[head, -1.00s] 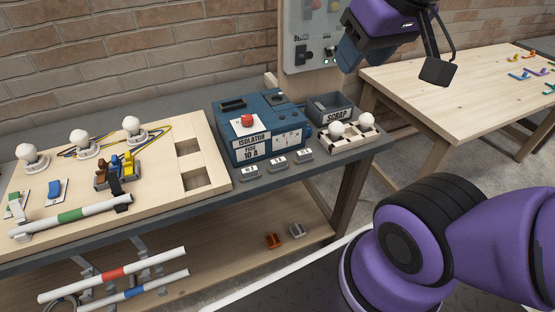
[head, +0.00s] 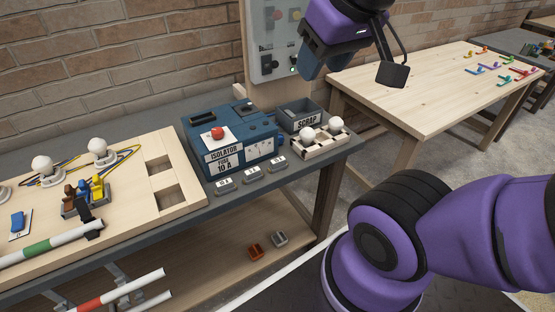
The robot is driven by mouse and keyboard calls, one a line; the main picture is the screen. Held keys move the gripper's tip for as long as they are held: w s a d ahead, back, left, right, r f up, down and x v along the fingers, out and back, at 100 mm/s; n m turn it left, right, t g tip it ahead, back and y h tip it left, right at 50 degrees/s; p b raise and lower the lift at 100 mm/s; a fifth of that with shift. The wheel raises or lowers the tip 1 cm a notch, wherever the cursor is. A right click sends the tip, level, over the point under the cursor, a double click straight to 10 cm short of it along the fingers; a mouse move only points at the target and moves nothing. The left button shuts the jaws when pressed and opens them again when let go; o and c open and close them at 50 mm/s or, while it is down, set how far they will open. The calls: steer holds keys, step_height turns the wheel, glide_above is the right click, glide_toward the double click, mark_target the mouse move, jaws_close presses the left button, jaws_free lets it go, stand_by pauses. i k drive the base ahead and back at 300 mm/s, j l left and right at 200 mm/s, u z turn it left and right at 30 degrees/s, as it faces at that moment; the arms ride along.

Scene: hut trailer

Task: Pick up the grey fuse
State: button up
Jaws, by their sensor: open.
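A small grey block (head: 279,239), which looks like the grey fuse, lies on the lower shelf (head: 215,266) under the workbench. It sits just right of an orange-brown block (head: 255,252) of similar shape. My gripper (head: 352,73) is at the top of the head view, high above the bench and far from the grey block. It is open, with nothing seen between its fingers.
The blue isolator box (head: 232,142), a scrap bin (head: 300,115) and several small labelled grey pieces (head: 252,177) stand on the bench (head: 335,152). A wooden table (head: 400,95) stands at the right. Striped tubes (head: 120,290) hang at lower left.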

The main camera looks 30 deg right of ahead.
mark_target(227, 186)
steer(key=i+l+z, duration=0.55)
steer(key=z, duration=0.15)
